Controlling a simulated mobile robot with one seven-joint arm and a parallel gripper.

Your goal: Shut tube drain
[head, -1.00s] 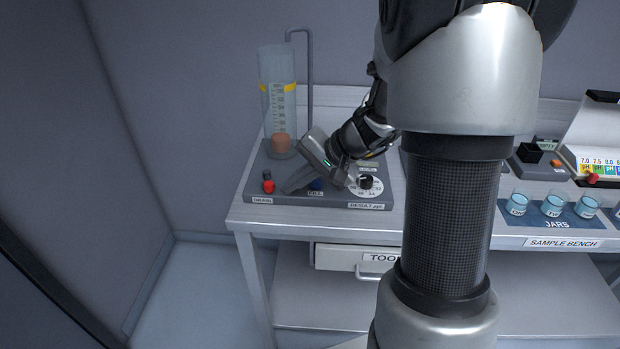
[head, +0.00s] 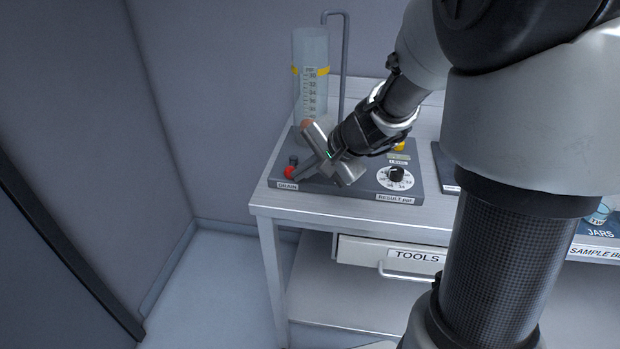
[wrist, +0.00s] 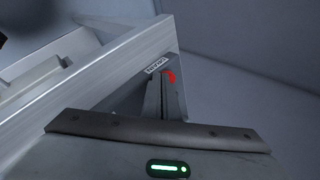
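The drain's red knob (head: 290,172) stands at the left front of the dark console (head: 350,190), just behind the DRAIN label (head: 287,186). It also shows in the wrist view as a red piece (wrist: 171,76), partly hidden by my fingers. The clear tube (head: 311,85) with a yellow band and scale stands upright at the back. My gripper (head: 298,172) is tilted down to the left, its fingertips right by the knob. The fingers look closed together in the wrist view (wrist: 164,84). I cannot tell whether they touch the knob.
The numbered dial (head: 395,178) is right of my gripper. An orange float (head: 307,126) shows low in the tube, partly hidden. The TOOLS drawer (head: 390,257) is below the bench top. Open floor and a wall lie to the left.

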